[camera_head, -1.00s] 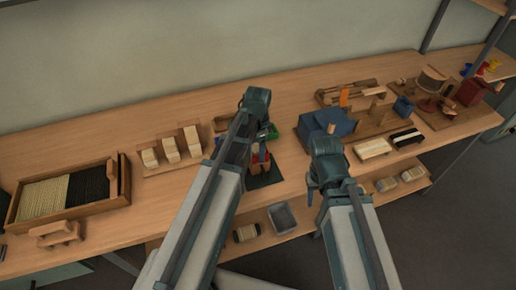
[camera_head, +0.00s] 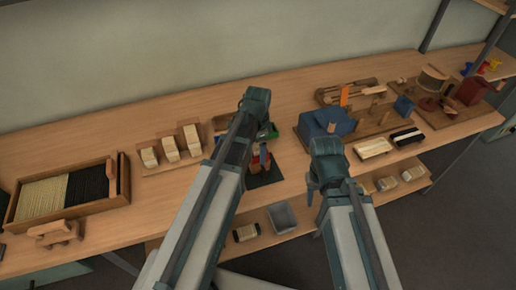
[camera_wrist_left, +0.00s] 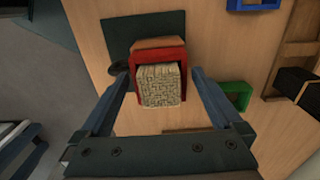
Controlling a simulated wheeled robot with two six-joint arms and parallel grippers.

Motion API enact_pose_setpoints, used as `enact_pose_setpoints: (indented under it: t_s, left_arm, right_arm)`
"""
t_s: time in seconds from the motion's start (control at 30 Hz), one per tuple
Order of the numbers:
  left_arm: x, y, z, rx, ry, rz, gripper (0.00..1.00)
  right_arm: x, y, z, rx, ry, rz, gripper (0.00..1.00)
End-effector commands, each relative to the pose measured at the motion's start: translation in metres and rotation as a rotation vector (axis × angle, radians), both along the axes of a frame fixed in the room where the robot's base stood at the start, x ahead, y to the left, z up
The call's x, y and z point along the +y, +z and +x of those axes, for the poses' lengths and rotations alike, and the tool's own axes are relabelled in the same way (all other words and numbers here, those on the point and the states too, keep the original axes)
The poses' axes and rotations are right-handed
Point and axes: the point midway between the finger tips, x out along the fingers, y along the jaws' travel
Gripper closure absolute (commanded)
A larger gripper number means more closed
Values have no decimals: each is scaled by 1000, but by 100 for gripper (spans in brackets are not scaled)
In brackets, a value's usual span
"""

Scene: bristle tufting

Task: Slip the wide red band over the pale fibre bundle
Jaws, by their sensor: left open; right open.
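The pale fibre bundle (camera_wrist_left: 160,85) stands end-on in the left wrist view, with a woven-looking end face. The wide red band (camera_wrist_left: 158,57) shows along the far edge and both sides of that end. A brown piece (camera_wrist_left: 160,43) lies just beyond it. My left gripper (camera_wrist_left: 158,75) is open, one finger on each side of the band, with gaps visible. In the head view the red band (camera_head: 262,159) is partly hidden by my left arm. My right gripper (camera_head: 313,192) is at the table's front edge, apart from the bundle; its fingertips are hard to make out.
A dark mat (camera_head: 267,179) lies under the work. A green frame (camera_wrist_left: 236,94) and a blue frame (camera_wrist_left: 255,4) lie nearby. A fibre tray (camera_head: 70,216) and blocks on a board (camera_head: 163,170) are to the left. A blue block (camera_head: 325,121) stands on a board to the right.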

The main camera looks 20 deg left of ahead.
Motion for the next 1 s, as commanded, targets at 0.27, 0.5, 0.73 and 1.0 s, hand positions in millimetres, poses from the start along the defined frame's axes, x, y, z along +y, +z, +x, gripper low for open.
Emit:
enact_pose_setpoints:
  t_s: [0.27, 0.5, 0.73, 1.0]
  left_arm:
    - [0, 0, 0, 0, 0, 0, 0]
    - [0, 6, 0, 0, 0, 0, 0]
    - [0, 22, 0, 0, 0, 0, 0]
    - [0, 40, 0, 0, 0, 0, 0]
  right_arm:
    - [0, 0, 0, 0, 0, 0, 50]
    - [0, 6, 0, 0, 0, 0, 50]
    - [0, 22, 0, 0, 0, 0, 50]
    - [0, 40, 0, 0, 0, 0, 50]
